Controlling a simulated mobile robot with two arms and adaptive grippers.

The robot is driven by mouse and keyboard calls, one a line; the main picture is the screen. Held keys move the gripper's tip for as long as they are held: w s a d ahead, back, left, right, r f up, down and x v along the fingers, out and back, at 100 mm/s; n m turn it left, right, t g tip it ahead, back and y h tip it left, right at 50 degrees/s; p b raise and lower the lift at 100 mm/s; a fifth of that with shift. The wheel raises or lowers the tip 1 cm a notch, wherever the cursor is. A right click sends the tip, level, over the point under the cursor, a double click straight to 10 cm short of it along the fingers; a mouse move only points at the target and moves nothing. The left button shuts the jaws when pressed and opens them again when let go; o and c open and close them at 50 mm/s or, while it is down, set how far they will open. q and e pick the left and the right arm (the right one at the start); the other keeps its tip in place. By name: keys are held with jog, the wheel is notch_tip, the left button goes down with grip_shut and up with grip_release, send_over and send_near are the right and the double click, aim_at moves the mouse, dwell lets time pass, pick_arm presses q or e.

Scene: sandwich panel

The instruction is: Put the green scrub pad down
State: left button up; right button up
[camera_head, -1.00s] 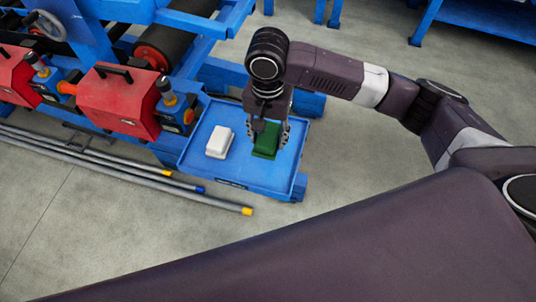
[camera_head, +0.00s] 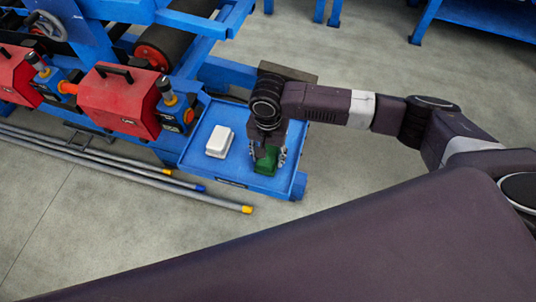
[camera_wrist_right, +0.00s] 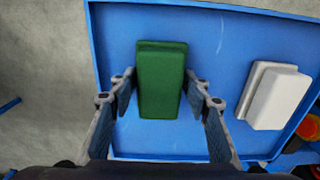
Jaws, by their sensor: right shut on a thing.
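The green scrub pad (camera_head: 265,162) is at the right part of the blue tray (camera_head: 234,183), between the fingers of my right gripper (camera_head: 268,156). In the right wrist view the pad (camera_wrist_right: 160,82) lies lengthwise between the two fingers of the gripper (camera_wrist_right: 160,90), over the blue surface. My right gripper is shut on it and points down at the tray. I cannot tell whether the pad touches the tray floor. My left gripper is not in view.
A white block (camera_head: 220,140) lies in the tray to the left of the green pad. Red machine housings (camera_head: 121,97) stand to the left. Metal rods (camera_head: 150,178) with yellow and blue ends lie in front of them. Bare tray floor surrounds the pad.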

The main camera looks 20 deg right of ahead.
aim_at(268, 154)
jog(key=shift+f, duration=0.1)
jog(key=o, duration=1.3)
notch_tip(268, 154, up, 12)
jog(key=b, duration=0.1)
